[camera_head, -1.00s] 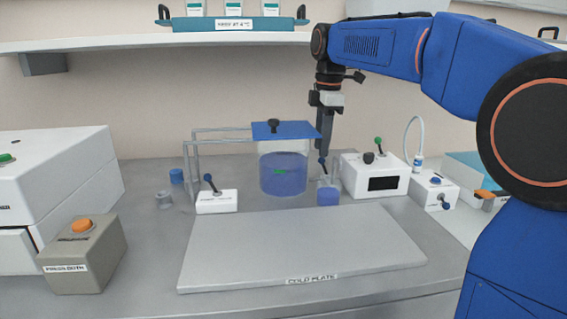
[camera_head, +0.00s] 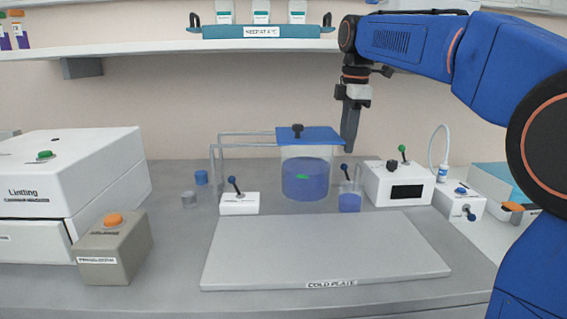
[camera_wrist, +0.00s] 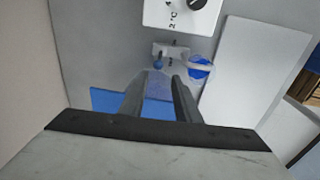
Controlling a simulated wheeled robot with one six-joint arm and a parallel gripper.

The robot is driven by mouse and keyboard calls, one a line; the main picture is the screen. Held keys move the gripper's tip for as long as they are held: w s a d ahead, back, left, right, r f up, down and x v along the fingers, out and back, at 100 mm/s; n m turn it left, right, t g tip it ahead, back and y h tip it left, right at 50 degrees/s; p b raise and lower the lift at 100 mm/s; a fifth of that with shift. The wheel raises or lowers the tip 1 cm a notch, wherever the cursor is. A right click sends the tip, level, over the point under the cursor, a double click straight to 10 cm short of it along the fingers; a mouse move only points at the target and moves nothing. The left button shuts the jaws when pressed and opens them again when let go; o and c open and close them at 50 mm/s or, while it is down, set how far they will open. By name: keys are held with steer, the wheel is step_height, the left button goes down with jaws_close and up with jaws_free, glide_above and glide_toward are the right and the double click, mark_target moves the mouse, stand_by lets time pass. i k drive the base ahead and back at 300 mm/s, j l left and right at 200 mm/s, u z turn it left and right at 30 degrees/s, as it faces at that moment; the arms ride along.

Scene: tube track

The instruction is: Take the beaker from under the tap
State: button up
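The beaker (camera_head: 349,202) is a small clear vessel with blue liquid, standing upright on the bench right of the large tank (camera_head: 305,180). My gripper (camera_head: 348,148) points down, above the beaker and by the right edge of the tank's blue lid. In the wrist view my gripper (camera_wrist: 162,82) has its fingers apart with nothing between them. The tap's spout is hard to make out.
The cold plate (camera_head: 325,252) lies bare in front. A white box with a dark display (camera_head: 407,192) stands close right of the beaker. A white lever block (camera_head: 240,204) is at left. A shelf with a teal rack (camera_head: 262,32) runs above.

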mark_target(350, 193)
steer(key=k, duration=0.95)
